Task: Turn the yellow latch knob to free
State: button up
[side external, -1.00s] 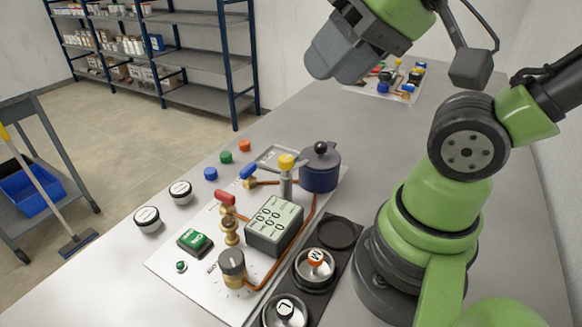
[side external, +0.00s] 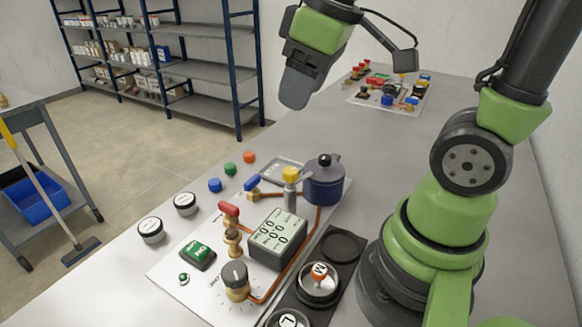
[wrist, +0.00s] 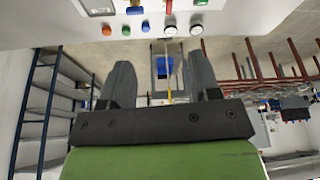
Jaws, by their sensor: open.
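The yellow latch knob (side external: 290,174) sits on top of an upright grey post on the white panel (side external: 190,292), just left of the dark blue lidded pot (side external: 323,182). I cannot tell its turn angle. My gripper (side external: 294,104) is in the air above and behind the knob, well apart from it. In the wrist view, the two dark fingers (wrist: 160,78) are spread with nothing between them. The yellow knob cannot be made out in that view.
Near the knob are a blue-handled valve (side external: 252,184), a red-handled valve (side external: 229,210), a grey display box (side external: 277,239) and copper pipes. A black tray (side external: 342,243) with round weights lies at the panel's right.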

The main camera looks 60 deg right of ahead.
aim_at(290, 170)
jog(key=w+d+f+n+g, duration=0.1)
jog(key=f+n, duration=0.1)
jog(key=f, duration=0.4)
jog(key=w+d+f+n+g, duration=0.1)
jog(key=w+d+f+n, duration=0.1)
jog(key=f, duration=0.4)
jog(key=w+d+f+n+g, duration=0.2)
jog(key=f+n, duration=0.1)
jog(key=f, duration=0.3)
jog(key=shift+w+d+f+h, duration=0.1)
jog(key=shift+f+h, duration=0.2)
jog(key=c, duration=0.9)
